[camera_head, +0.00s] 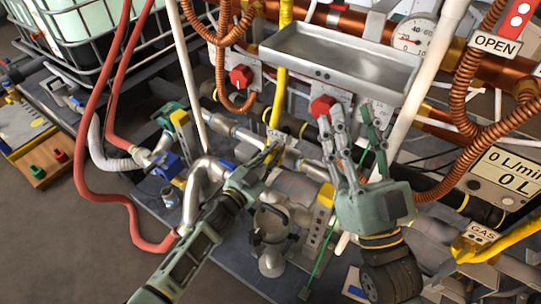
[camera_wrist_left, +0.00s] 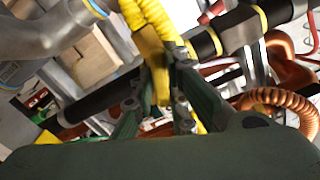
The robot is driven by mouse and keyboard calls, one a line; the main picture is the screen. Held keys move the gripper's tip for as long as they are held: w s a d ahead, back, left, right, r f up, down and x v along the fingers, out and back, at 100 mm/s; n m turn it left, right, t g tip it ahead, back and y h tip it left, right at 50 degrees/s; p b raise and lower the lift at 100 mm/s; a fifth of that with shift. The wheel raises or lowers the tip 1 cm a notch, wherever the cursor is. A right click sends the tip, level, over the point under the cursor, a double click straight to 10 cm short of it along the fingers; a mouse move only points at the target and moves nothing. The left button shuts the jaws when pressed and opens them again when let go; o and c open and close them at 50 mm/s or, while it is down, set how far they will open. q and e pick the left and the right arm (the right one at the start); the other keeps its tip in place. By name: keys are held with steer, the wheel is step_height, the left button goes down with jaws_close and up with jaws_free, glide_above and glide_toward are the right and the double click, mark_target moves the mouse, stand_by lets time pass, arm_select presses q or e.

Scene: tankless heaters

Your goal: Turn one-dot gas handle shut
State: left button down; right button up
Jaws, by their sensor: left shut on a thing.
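My left gripper (camera_head: 268,156) is at a yellow gas handle (camera_wrist_left: 153,58) below a yellow hose and beside a small GAS tag (camera_head: 281,137). In the left wrist view its fingers (camera_wrist_left: 155,95) are shut on the handle, one on each side. The dot marking of this handle cannot be read. Another GAS tag (camera_head: 482,232) sits on a yellow fitting at the lower right, apart from both grippers. My right gripper (camera_head: 350,128) has its fingers spread below a red knob (camera_head: 322,106); I see nothing held in it, and contact with the knob is unclear.
A metal tray (camera_head: 330,60) hangs above the handles. A second red knob (camera_head: 240,76) is at its left. Copper coils, pipes and a red hose (camera_head: 78,160) crowd the area. A red sign with white dots (camera_head: 517,18) is above an OPEN label. Bare floor shows at lower left.

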arm_select(q)
steer(key=shift+w+a+m, duration=0.1)
steer(key=shift+a+m, duration=0.05)
steer(key=shift+m, duration=1.05)
steer(key=c, duration=1.8)
jaws_free()
steer(key=shift+s, duration=0.2)
steer(key=v, duration=1.1)
steer(key=shift+s+a, duration=0.25)
